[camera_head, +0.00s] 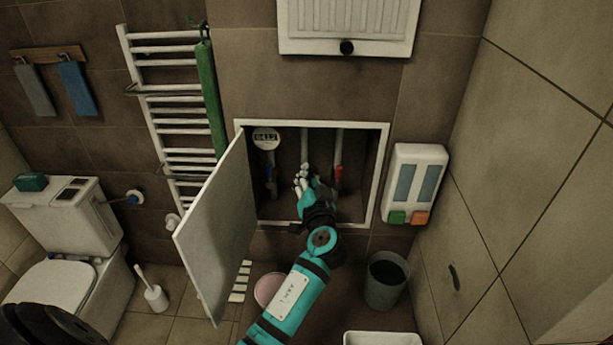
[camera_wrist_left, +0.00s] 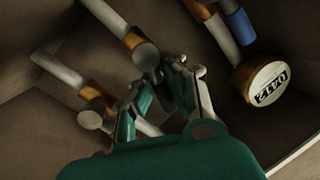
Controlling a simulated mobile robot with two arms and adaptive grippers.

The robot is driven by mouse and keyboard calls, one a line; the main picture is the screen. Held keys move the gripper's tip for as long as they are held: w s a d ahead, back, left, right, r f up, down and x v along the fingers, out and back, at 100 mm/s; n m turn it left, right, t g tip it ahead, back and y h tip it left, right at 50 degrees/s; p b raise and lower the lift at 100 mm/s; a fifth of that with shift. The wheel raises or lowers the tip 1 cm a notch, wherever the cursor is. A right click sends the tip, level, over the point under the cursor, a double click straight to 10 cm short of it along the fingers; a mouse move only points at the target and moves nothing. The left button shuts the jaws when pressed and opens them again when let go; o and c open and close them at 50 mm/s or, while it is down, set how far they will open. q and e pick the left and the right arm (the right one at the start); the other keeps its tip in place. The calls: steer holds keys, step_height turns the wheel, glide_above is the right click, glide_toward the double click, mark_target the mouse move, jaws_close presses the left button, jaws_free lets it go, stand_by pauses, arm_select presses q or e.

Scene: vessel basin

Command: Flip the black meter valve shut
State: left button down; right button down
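The wall recess holds the meter (camera_head: 266,138), a round white dial reading 0412, at its upper left; it also shows at the right of the left wrist view (camera_wrist_left: 270,83). My left gripper (camera_head: 303,178) is inside the recess, in front of the middle pipe (camera_head: 304,145). My right gripper is out of view.
A red valve handle (camera_head: 338,175) is on the right pipe. A blue handle (camera_wrist_left: 239,24) is near the meter. The recess door (camera_head: 215,225) hangs open at the left. A dispenser (camera_head: 414,180) is on the wall to the right; a bin (camera_head: 386,290) stands below.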

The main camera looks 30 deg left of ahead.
arm_select(q)
steer(key=shift+d+f, duration=0.25)
steer(key=shift+f, duration=0.3)
steer(key=c, duration=1.5)
jaws_free()
steer(key=shift+d, duration=0.1)
steer(key=shift+o, duration=0.7)
steer(key=shift+w+r, duration=0.1)
steer(key=shift+r, duration=0.15)
steer(key=v, duration=1.2)
steer(key=shift+c, duration=0.2)
